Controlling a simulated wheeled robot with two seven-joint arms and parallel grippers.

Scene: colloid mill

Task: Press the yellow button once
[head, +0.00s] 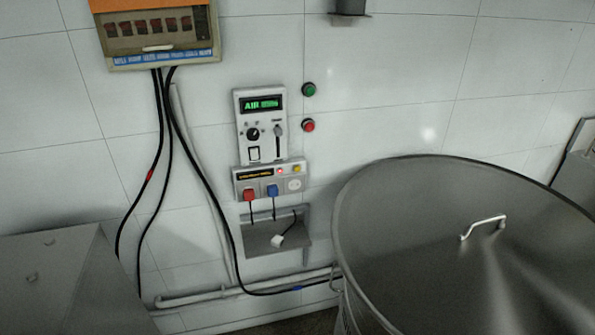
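The small round yellow button (297,169) is at the upper right of a grey socket panel (243,184) on the tiled wall. A small lit red light (279,171) sits just to its left. Below them are a red plug (249,195), a blue plug (272,191) and an empty round socket (294,185). Neither of my grippers shows in the head view, and nothing covers the button.
A control box (261,125) with a green display is above the panel. Green (309,90) and red (308,125) wall buttons are to its right. A large lidded steel vessel (420,230) fills the lower right. A metal cabinet (65,285) stands at lower left. Black cables hang between.

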